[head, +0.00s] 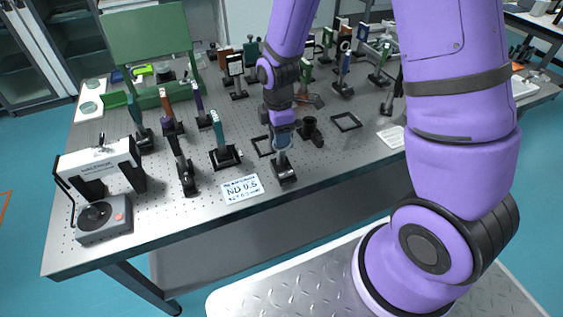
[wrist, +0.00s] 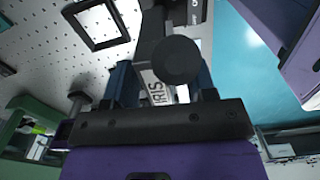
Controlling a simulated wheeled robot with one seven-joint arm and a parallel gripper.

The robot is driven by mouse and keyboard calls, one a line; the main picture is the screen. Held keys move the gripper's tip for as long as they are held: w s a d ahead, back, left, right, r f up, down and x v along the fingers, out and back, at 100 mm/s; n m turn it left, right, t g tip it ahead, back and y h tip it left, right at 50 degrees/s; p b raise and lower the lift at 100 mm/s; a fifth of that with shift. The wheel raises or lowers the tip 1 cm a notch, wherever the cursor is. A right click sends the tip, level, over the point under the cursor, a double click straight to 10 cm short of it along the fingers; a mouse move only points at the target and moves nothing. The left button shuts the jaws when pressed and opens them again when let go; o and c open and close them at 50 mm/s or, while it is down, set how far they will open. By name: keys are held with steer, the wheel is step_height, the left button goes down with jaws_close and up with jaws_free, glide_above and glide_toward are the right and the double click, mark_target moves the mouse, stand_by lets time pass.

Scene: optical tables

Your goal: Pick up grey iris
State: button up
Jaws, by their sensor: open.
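The grey iris (wrist: 156,88), with "IRIS" lettering on a pale grey part, shows in the wrist view between my fingers. A dark round disc (wrist: 177,60) covers part of it there. My gripper (wrist: 161,78) is open, with one dark blue finger on each side of the iris. I cannot tell whether either finger touches it. In the head view, my gripper (head: 283,134) points down over a mount with a black base (head: 285,174) near the table's front edge. The gripper hides the mount's upper part.
An empty black square frame (head: 346,122) lies to the right, and another (head: 263,146) lies just left of my gripper. A black cylinder (head: 309,128) stands close on the right. An "ND 0.5" card (head: 242,189) and a teal optic (head: 218,131) are to the left.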

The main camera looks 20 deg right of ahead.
steer(key=shift+c, duration=0.2)
jaws_close()
stand_by(0.3)
